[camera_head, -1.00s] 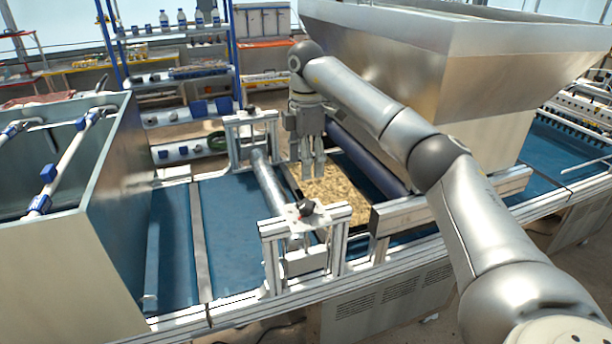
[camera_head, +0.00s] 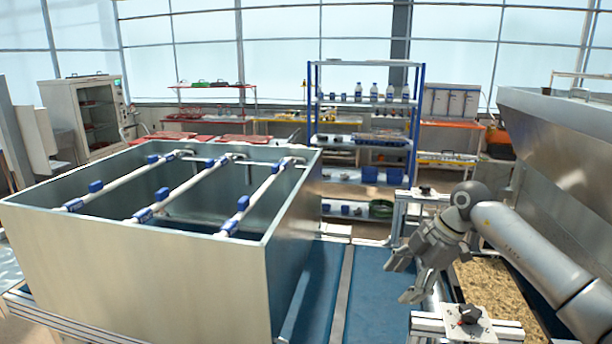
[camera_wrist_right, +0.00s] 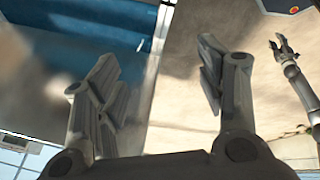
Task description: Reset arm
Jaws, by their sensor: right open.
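My right gripper (camera_head: 403,281) is in the right half of the head view, its grey fingers spread and empty. It points left and down over the blue conveyor bed (camera_head: 371,290), beside the roller frame (camera_head: 468,322). In the right wrist view its two fingers (camera_wrist_right: 158,60) are apart with nothing between them. My left gripper does not show in the head view. A small gripper-like shape (camera_wrist_right: 284,50) stands at the right of the wrist view; I cannot tell whether it is my left gripper or a reflection.
A large open metal tank (camera_head: 140,275) with white pipes fills the left. A metal hopper (camera_head: 560,140) stands at the right, near a bed of brown granular material (camera_head: 486,285). A blue-framed shelf (camera_head: 366,140) with bottles is behind. Open air lies above the tank.

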